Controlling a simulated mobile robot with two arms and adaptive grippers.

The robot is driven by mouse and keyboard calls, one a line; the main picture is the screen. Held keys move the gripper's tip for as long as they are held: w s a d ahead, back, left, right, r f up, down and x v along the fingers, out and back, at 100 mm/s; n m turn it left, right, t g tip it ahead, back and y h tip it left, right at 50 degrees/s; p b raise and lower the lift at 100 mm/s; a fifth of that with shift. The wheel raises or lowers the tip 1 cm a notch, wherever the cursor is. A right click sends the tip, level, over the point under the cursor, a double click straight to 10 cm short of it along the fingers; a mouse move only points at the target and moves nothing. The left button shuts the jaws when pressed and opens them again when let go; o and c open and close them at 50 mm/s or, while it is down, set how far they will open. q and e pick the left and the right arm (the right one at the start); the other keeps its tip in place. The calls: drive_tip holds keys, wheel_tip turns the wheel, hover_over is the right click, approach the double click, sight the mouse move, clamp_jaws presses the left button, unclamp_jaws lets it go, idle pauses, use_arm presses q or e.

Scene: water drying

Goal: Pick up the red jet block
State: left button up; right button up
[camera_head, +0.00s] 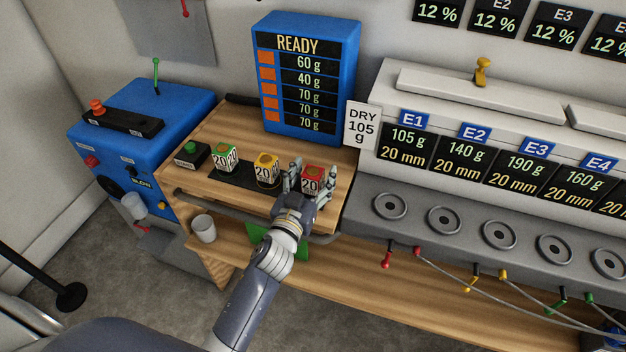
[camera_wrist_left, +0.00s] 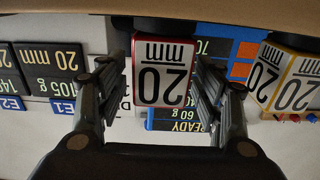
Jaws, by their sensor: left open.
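The red jet block (camera_head: 314,173), marked 20, stands on the right part of the wooden bench top in the head view. In the left wrist view the red-edged block (camera_wrist_left: 162,70) shows upside down with "20 mm" on its white face. My left gripper (camera_head: 309,183) is open around the block, one finger on each side. In the wrist view a gap shows between each finger of my left gripper (camera_wrist_left: 160,92) and the block. The block's lower part is partly hidden by the fingers in the head view. My right gripper is not in view.
A yellow block (camera_head: 267,170) and a green block (camera_head: 225,157) stand to the left on a dark strip. The blue READY board (camera_head: 308,80) stands behind. A grey rail (camera_head: 250,212) runs along the bench front. A white cup (camera_head: 204,228) stands lower left.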

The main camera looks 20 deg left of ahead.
use_arm(q)
drive_tip(key=c, duration=1.2)
drive_tip(key=shift+c, duration=0.2)
